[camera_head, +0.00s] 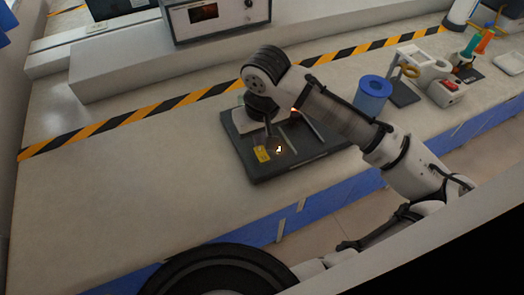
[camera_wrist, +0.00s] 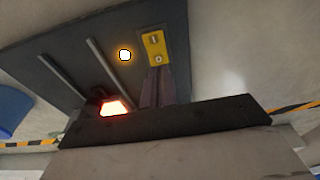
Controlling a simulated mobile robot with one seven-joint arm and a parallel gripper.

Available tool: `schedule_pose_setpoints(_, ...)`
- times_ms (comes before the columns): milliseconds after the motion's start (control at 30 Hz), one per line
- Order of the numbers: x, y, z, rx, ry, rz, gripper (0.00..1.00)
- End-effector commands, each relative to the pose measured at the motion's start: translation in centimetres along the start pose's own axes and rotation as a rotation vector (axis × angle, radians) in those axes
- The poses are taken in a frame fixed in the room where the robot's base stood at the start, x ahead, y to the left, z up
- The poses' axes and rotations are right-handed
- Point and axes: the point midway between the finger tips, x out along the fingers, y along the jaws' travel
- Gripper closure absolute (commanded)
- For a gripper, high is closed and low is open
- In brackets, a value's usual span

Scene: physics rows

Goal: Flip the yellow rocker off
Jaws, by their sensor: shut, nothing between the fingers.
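The yellow rocker (camera_head: 262,154) sits near the front-left edge of a dark panel (camera_head: 262,173) on the bench. In the wrist view the yellow rocker (camera_wrist: 154,45) shows a line mark at its far end and a round mark at its near end. My gripper (camera_wrist: 158,70) is shut and empty, its fingertips at or just above the round-marked end; I cannot tell whether they touch. In the head view my gripper (camera_head: 268,137) points down behind the rocker. A small round lamp (camera_wrist: 125,55) glows beside the rocker; it also shows in the head view (camera_head: 279,149).
A blue spool (camera_head: 372,92) and a white box with a red switch (camera_head: 447,91) stand to the right. A white instrument (camera_head: 215,17) is behind. The bench at left is clear.

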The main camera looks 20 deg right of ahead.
Motion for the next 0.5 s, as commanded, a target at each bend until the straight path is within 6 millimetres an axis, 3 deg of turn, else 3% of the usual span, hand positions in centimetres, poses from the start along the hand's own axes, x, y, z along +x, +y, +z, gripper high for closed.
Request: schedule_pose_setpoints(500, 0.50, 0.00, 0.07, 0.000, 0.000, 0.000, 1.00)
